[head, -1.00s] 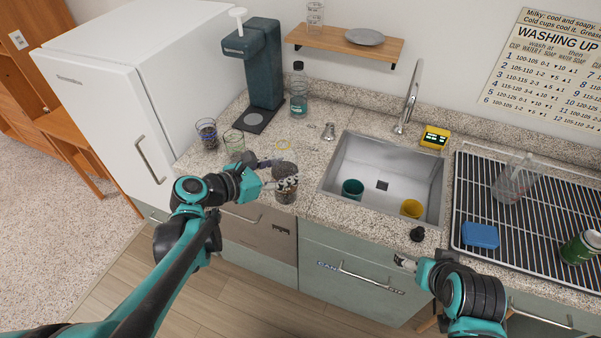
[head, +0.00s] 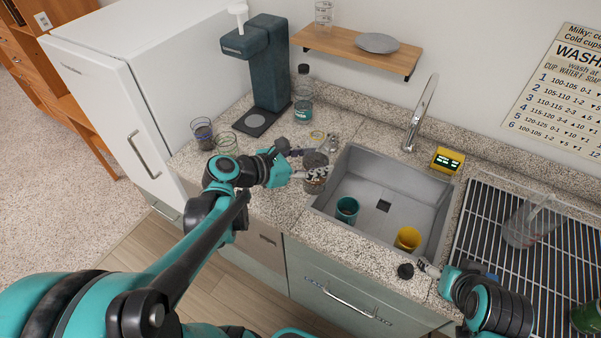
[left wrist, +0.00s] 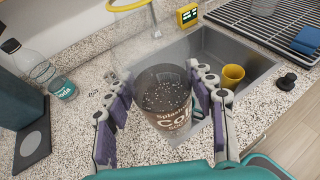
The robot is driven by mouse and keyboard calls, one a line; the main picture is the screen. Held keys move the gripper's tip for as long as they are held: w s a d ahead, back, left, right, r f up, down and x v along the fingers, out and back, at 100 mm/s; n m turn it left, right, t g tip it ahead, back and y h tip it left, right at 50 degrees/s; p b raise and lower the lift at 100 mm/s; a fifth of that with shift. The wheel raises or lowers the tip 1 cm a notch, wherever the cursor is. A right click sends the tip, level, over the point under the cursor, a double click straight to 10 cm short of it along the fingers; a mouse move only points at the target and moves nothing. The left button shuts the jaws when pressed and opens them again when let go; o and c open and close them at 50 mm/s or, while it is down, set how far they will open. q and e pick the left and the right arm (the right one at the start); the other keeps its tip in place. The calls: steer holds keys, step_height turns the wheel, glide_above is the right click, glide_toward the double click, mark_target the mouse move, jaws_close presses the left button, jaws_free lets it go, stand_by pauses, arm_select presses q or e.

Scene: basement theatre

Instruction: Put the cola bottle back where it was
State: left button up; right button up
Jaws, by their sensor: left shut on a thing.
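The cola bottle (head: 315,183) is a see-through vessel of dark, speckled liquid with a "COLA" label, which reads clearly in the left wrist view (left wrist: 172,112). My left gripper (head: 303,175) is shut on it, with one finger on each side in the left wrist view (left wrist: 160,105). The bottle is over the counter strip just left of the sink. I cannot tell whether its base touches the counter. My right gripper (head: 430,268) is low at the sink's front right, close to a small black knob-like thing (head: 405,271); its finger opening is unclear.
A soda bottle (head: 303,100) stands beside the dark dispenser (head: 268,70). Two glasses (head: 203,133) are at the counter's left. The sink (head: 360,165) holds a teal cup (head: 347,210) and a yellow cup (head: 408,238). A drying rack (head: 480,215) lies right.

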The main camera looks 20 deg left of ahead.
step_height(320, 180, down, 6)
steer(key=b, duration=0.5)
steer(key=shift+s+a+b, duration=0.15)
steer(key=shift+b, duration=0.2)
steer(key=shift+f, duration=0.15)
arm_select(q)
steer(key=w+a+f, duration=0.5)
steer(key=a+f, duration=0.4)
steer(key=f, duration=0.1)
steer(key=shift+a, duration=0.15)
steer(key=shift+f, duration=0.1)
steer(key=shift+f, duration=0.2)
arm_select(e)
steer(key=shift+f, duration=0.15)
arm_select(q)
steer(key=o, duration=1.6)
